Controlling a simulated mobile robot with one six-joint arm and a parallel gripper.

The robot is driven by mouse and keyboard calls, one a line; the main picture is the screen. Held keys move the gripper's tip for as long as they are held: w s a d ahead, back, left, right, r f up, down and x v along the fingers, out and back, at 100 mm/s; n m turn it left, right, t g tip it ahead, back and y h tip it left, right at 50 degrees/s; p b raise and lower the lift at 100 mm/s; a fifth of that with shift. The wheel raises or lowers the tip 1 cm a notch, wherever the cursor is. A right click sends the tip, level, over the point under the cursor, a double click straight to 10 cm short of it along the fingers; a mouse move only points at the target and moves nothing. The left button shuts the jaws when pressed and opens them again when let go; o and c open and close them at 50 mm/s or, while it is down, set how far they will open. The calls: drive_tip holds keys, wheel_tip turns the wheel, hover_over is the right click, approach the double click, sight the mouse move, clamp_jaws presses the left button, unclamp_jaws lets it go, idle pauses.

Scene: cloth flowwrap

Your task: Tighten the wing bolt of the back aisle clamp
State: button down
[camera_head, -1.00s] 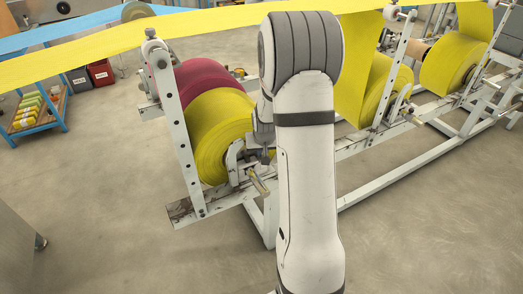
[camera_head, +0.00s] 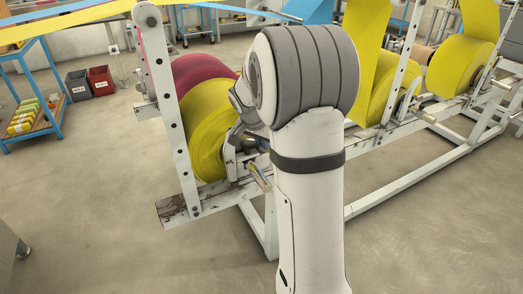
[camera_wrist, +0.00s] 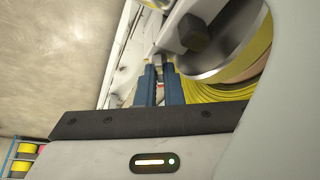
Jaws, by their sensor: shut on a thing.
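In the wrist view, my gripper (camera_wrist: 160,72) has its two blue fingers close together, shut on a small grey piece (camera_wrist: 160,62) that looks like the wing bolt. Its wings are mostly hidden by the fingers. Just beyond is a pale clamp part with a dark block (camera_wrist: 195,33), in front of a silver disc (camera_wrist: 237,58) at the end of the yellow roll (camera_wrist: 222,90). In the head view, the yellow roll (camera_head: 206,145) sits on the near stand. My arm covers the gripper and much of the clamp there.
The white machine frame (camera_head: 180,208) runs from the near stand to the right, with an upright post (camera_head: 166,95) and a handle (camera_head: 260,177) sticking out. More yellow rolls (camera_head: 460,68) stand further along. Bins (camera_head: 100,80) and a blue shelf (camera_head: 50,95) are at left. The floor in front is clear.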

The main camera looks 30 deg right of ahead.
drive_tip(key=shift+m+g+b, duration=0.3)
drive_tip(key=shift+m+b, duration=0.05)
drive_tip(key=shift+m, duration=0.25)
drive_tip(key=c, duration=1.8)
unclamp_jaws()
drive_tip(key=shift+c, duration=0.2)
drive_tip(key=shift+p+v, duration=1.15)
drive_tip(key=shift+v, duration=2.75)
drive_tip(key=shift+a, duration=0.1)
